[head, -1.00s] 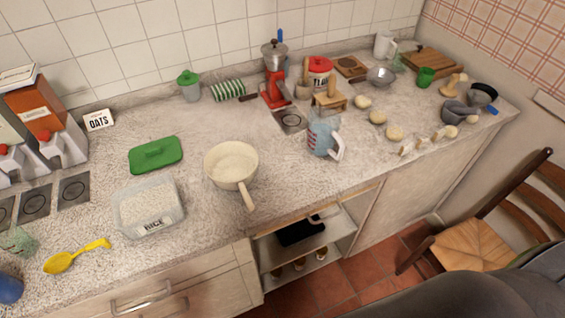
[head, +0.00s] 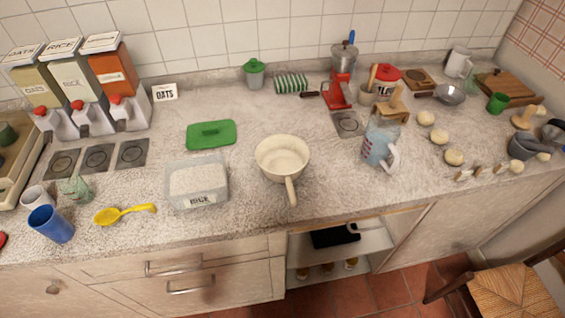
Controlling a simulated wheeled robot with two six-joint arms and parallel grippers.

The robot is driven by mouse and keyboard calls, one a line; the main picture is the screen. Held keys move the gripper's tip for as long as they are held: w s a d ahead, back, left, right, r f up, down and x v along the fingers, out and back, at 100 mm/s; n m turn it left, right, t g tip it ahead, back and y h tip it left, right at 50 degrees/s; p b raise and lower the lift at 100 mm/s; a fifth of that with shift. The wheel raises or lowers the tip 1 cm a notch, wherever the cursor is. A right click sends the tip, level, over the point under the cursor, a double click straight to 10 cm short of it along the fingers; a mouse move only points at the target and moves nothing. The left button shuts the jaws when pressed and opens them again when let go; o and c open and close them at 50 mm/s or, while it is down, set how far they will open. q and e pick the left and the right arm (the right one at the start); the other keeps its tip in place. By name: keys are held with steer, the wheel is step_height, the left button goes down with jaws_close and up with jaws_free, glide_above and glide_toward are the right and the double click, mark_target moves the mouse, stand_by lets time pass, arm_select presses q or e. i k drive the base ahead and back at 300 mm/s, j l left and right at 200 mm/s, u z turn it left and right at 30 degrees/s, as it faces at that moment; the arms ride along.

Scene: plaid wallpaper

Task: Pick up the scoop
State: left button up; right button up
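The scoop is a yellow spoon-shaped tool (head: 124,214) lying on the speckled worktop near its front edge, at the left of the head view. Its bowl points left and its handle points right. It lies left of the clear rice container (head: 197,186) and right of a blue cup (head: 51,224), apart from both. Neither of my grippers is in view.
A cream saucepan (head: 282,158) stands mid-counter with its handle toward the front edge. A green lid (head: 211,135) lies behind the rice container. A green-tinted glass (head: 75,189) stands behind the blue cup. Dispensers (head: 75,90) line the back left. A chair (head: 510,290) stands at the lower right.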

mark_target(108, 217)
steer(key=u, duration=1.35)
steer(key=l+z, duration=0.1)
steer(key=l, duration=0.95)
